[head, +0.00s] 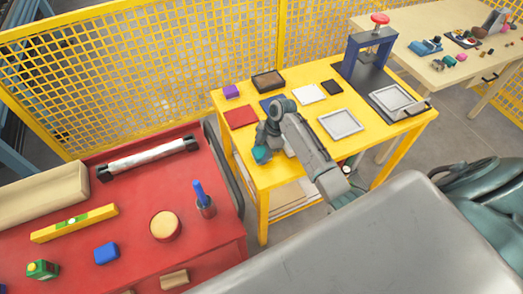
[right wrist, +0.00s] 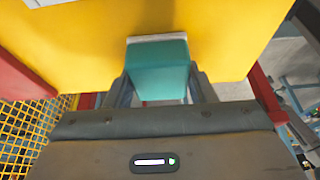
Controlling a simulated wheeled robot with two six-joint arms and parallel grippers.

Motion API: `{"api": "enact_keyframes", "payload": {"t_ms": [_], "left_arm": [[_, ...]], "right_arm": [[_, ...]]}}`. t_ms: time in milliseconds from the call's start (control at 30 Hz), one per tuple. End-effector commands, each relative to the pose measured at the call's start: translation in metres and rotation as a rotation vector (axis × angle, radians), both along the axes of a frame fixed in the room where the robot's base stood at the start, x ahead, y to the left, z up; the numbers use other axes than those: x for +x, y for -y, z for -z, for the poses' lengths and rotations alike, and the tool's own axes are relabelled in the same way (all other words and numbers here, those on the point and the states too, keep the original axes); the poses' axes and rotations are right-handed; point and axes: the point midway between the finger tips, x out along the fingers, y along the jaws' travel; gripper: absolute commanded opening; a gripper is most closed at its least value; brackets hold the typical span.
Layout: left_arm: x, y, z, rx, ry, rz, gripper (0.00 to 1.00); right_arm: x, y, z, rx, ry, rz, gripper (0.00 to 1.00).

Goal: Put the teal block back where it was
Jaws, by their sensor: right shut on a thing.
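The teal block (head: 261,154) is at the near left side of the yellow table (head: 252,178) in the head view. My right gripper (head: 263,145) is shut on it, with the arm reaching in from the right. In the right wrist view the teal block (right wrist: 158,68) sits between the two fingers of my right gripper (right wrist: 160,90), over the yellow surface. I cannot tell whether the block touches the tabletop. My left gripper is not in view.
On the yellow table are a red square (head: 241,117), a purple block (head: 231,91), a brown tray (head: 268,81), a white square (head: 309,93) and a pale tray (head: 340,124). A blue press (head: 368,55) stands at the back. A red bench (head: 140,219) with tools is at left.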

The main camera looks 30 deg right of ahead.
Motion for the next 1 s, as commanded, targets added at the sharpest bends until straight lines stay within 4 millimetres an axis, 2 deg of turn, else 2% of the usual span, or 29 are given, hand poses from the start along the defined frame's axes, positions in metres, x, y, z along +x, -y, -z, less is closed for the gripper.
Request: {"api": "enact_keyframes", "payload": {"t_ms": [67, 100, 200, 467, 633, 1000], "left_arm": [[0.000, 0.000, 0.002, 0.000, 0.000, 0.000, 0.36], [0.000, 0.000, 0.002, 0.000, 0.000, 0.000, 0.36], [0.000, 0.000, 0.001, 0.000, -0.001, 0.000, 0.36], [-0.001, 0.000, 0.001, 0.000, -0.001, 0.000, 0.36], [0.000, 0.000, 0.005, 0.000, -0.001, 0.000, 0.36], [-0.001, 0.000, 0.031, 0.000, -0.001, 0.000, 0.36]], "right_arm": [[0.000, 0.000, 0.003, 0.000, 0.000, 0.000, 0.28], [0.000, 0.000, 0.003, 0.000, 0.000, 0.000, 0.54], [0.000, 0.000, 0.002, 0.000, 0.000, 0.000, 0.71], [0.000, 0.000, 0.002, 0.000, 0.000, 0.000, 0.71], [0.001, 0.005, -0.009, 0.000, 0.004, 0.001, 0.71], [0.000, 0.034, -0.078, -0.002, 0.006, 0.000, 0.71]]}}
